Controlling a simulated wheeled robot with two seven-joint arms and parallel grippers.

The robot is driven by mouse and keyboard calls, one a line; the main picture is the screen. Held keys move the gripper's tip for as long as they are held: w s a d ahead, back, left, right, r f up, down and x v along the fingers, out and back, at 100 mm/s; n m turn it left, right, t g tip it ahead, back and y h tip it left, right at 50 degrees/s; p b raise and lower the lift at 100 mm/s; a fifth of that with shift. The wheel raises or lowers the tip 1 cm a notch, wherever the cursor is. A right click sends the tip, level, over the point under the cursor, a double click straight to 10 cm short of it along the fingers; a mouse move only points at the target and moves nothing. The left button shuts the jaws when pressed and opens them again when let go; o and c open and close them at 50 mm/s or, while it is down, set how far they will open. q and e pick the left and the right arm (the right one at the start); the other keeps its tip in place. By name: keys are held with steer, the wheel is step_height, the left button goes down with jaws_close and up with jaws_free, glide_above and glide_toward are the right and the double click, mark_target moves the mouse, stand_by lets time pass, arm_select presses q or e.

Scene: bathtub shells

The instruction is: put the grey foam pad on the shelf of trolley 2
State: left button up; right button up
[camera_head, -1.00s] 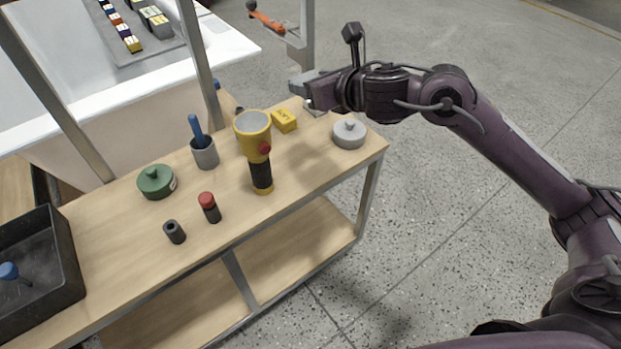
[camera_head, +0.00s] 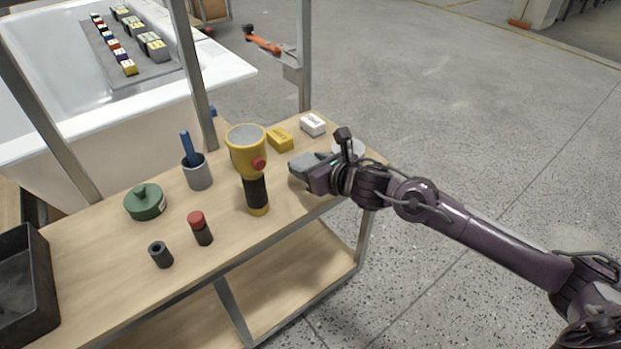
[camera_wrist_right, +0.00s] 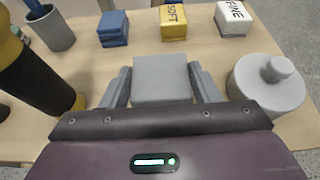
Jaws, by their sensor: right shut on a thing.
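The grey foam pad (camera_head: 303,164) is between the fingers of my right gripper (camera_head: 308,172), above the right part of the wooden trolley top. In the right wrist view the pad (camera_wrist_right: 162,92) sits between the two grey fingers, which are shut on it. The wooden trolley (camera_head: 115,290) has a lower shelf (camera_head: 300,262) under its top. I see no number on it, so I cannot tell if it is trolley 2. My left gripper is not in view.
A yellow flashlight-like tool (camera_head: 257,195) stands left of my gripper. A yellow pad (camera_head: 280,139), a white pad (camera_head: 313,124) and a grey lidded pot (camera_wrist_right: 268,90) are close by. A blue pad (camera_wrist_right: 113,27) shows in the wrist view. Metal posts (camera_head: 192,75) rise from the trolley.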

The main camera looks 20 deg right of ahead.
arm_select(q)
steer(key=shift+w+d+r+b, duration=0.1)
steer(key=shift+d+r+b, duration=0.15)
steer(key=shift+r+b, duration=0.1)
arm_select(e)
steer(key=shift+f, duration=1.9)
steer(key=shift+f, duration=0.15)
steer(key=o, duration=1)
steer(key=shift+c, duration=0.2)
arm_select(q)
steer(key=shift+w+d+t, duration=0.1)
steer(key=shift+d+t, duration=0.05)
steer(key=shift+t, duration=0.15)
